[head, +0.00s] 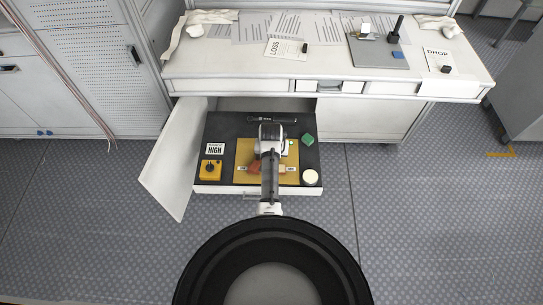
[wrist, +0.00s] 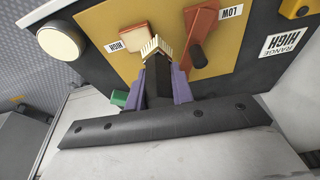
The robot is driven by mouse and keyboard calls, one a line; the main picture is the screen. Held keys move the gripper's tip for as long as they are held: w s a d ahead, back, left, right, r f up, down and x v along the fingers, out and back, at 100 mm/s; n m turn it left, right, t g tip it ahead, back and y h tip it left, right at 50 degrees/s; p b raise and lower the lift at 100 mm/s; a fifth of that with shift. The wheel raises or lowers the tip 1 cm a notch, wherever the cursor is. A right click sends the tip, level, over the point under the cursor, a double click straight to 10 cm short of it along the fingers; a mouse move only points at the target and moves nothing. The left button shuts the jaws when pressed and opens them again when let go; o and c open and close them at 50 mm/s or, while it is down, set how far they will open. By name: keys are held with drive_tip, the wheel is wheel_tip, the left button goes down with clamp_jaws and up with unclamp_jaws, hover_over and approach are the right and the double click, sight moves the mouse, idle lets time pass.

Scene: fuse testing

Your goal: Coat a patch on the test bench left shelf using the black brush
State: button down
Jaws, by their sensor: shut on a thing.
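My gripper (wrist: 166,88) is shut on the black brush (wrist: 157,84), with its pale bristles (wrist: 155,48) pointing to the panel. The gold panel (head: 243,148) lies on the dark pulled-out shelf (head: 217,129) below the bench. A tan-orange patch (wrist: 135,33) lies beside the HIGH label (wrist: 115,46). A red-brown piece (wrist: 201,24) with a dark stub on it lies by the LOW label (wrist: 230,13). The bristles appear beside the tan-orange patch; I cannot tell whether they touch it. In the head view my arm hides the brush.
The shelf also holds a yellow box with a black knob (head: 210,170), a RANGE HIGH card (head: 215,149), a round white-topped container (head: 309,177), a green block (head: 308,139) and a black bar (head: 272,118). An open door (head: 175,170) stands left. The bench top (head: 225,68) overhangs behind.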

drive_tip(key=shift+r+p, duration=1.55)
drive_tip(key=shift+r, duration=0.6)
drive_tip(key=shift+f, duration=0.1)
